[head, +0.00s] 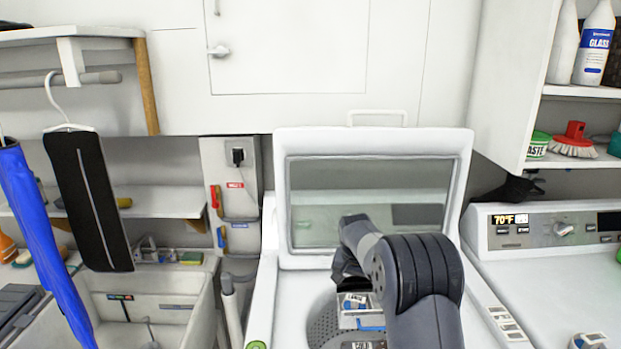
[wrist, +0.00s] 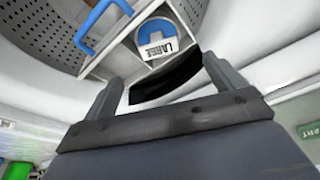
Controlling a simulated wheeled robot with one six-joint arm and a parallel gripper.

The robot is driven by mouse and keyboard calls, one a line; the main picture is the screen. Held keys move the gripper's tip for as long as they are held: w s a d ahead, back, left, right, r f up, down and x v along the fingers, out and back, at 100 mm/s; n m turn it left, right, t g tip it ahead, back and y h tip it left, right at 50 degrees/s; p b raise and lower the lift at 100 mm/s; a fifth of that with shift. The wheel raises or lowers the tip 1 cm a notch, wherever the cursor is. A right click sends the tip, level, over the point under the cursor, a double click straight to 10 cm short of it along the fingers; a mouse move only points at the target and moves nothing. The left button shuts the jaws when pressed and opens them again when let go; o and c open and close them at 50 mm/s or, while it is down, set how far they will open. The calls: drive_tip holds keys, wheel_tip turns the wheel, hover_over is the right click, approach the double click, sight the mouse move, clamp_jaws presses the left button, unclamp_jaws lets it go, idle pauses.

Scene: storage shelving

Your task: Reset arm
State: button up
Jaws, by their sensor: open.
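My arm reaches over the open top-loading washer (head: 262,305), whose windowed lid (head: 464,190) stands raised behind it. My gripper (wrist: 163,70) is open in the wrist view, its two fingers spread apart. In the head view my arm largely hides it. A dark strip (wrist: 165,88) lies between the fingers. I see nothing clearly held, and cannot tell whether the fingers touch the holder.
The perforated drum (head: 322,328) surrounds the holder. A second machine (head: 500,240) stands at the right, below shelves with bottles (head: 594,45) and a brush (head: 574,140).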

sight(356, 298)
drive_tip(key=x, duration=0.8)
drive_tip(key=shift+f, duration=0.25)
drive_tip(key=shift+s, duration=0.1)
